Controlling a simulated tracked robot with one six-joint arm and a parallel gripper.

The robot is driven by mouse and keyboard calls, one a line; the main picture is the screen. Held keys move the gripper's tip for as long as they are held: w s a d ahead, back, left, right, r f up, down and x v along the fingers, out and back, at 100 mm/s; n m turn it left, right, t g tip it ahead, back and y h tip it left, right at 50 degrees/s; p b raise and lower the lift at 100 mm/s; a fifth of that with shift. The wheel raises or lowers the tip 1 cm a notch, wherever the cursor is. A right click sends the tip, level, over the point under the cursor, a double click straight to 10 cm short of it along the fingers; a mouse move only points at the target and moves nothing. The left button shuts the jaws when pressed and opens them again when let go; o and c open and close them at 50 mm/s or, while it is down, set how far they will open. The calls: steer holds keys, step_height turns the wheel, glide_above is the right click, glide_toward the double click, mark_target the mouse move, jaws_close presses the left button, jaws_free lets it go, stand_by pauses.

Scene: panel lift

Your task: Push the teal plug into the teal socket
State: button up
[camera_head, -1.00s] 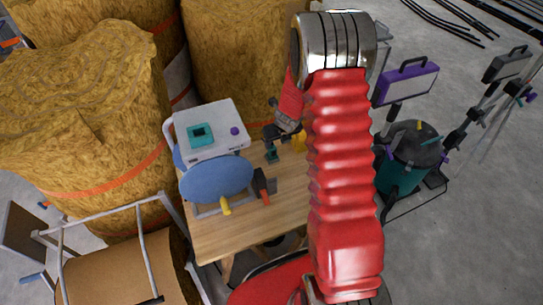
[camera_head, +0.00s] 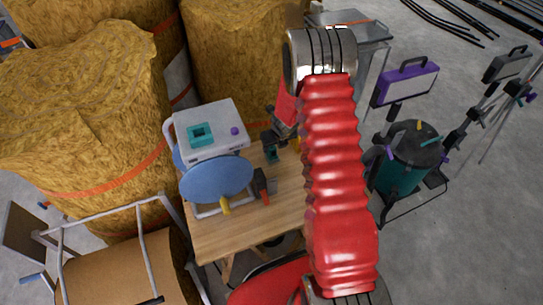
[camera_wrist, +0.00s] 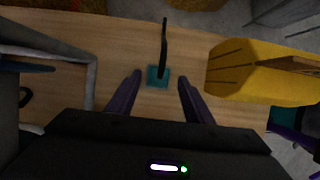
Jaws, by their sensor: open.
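The teal plug (camera_head: 271,153) stands on the wooden table, right of the panel. In the wrist view the plug (camera_wrist: 157,77) is a small teal block with a thin dark upright piece at it. My gripper (camera_head: 274,136) is above the plug. Its two dark fingers, seen in the wrist view (camera_wrist: 159,84), are open, with the plug in line with the gap between them and not held. The teal socket (camera_head: 201,134) is a square teal frame on the top of the white panel box (camera_head: 222,120), left of my gripper.
A blue disc (camera_head: 217,179) and a red-handled tool (camera_head: 263,185) are at the near side of the box. A yellow object (camera_wrist: 258,72) is close to the right finger. Hay bales (camera_head: 80,125) stand behind and left. The near table top (camera_head: 245,230) is clear.

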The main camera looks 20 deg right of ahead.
mark_target(273, 148)
steer(key=shift+x, duration=1.85)
steer(key=shift+a, duration=0.1)
steer(key=shift+c, duration=0.5)
steer(key=c, duration=1)
steer(key=shift+r, duration=0.1)
step_height(273, 148, up, 9)
steer(key=shift+w, duration=0.1)
steer(key=shift+r, duration=0.4)
